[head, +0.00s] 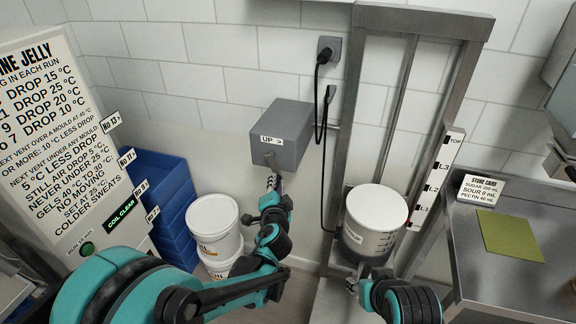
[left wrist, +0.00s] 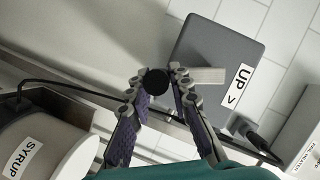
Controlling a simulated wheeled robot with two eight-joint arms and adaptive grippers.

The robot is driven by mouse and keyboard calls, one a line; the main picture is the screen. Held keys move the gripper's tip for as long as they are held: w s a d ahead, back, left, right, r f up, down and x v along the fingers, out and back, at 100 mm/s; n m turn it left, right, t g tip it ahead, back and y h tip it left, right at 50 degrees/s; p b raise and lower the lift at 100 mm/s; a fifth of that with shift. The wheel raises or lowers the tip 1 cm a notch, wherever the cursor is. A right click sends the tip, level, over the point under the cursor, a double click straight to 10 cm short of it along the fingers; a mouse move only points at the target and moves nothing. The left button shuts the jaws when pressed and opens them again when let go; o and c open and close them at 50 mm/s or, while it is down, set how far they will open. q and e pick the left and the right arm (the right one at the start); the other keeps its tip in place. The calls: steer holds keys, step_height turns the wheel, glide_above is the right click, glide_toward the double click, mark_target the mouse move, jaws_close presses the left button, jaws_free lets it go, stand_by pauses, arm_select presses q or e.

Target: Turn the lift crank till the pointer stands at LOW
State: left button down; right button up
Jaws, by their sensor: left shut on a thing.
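The lift crank's grey box (head: 279,135), labelled "UP >", is on the wall. In the left wrist view, the box (left wrist: 216,62) is behind the crank's pale arm (left wrist: 207,75) and black knob (left wrist: 155,82). My left gripper (head: 273,182) is below the box, its fingers shut around the knob in the left wrist view (left wrist: 157,88). The level scale (head: 438,178) reads TOP, L3, L2, L1 downward. A small red mark, perhaps the pointer, shows near L1. LOW is not readable. My right gripper (head: 352,285) is small, low in the head view; its jaws are unclear.
A white-lidded syrup vat (head: 375,222) sits in the metal lift frame (head: 345,130). White tubs (head: 215,228) and blue crates (head: 165,200) stand at left. A steel bench (head: 510,260) with a green mat (head: 511,236) is at right. A cable hangs beside the box.

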arm_select(q)
steer(key=shift+d+r, duration=0.15)
steer(key=shift+d, duration=0.1)
steer(key=shift+s+d+r+p, duration=0.2)
steer(key=shift+d+r+p, duration=0.2)
steer(key=shift+d+r, duration=0.15)
steer(key=shift+s+d+r+p, duration=0.2)
steer(key=shift+d+r+p, duration=0.15)
steer(key=shift+d+r, duration=0.15)
steer(key=shift+r+p, duration=0.35)
steer(key=c, duration=2.1)
jaws_free()
steer(key=shift+s+d+r+p, duration=0.1)
steer(key=shift+d+r+p, duration=0.05)
steer(key=shift+r+p, duration=0.3)
steer(key=shift+s+d+r+p, duration=0.15)
steer(key=shift+r+p, duration=0.15)
steer(key=shift+r, duration=0.25)
steer(key=shift+c, duration=0.2)
steer(key=shift+f, duration=0.1)
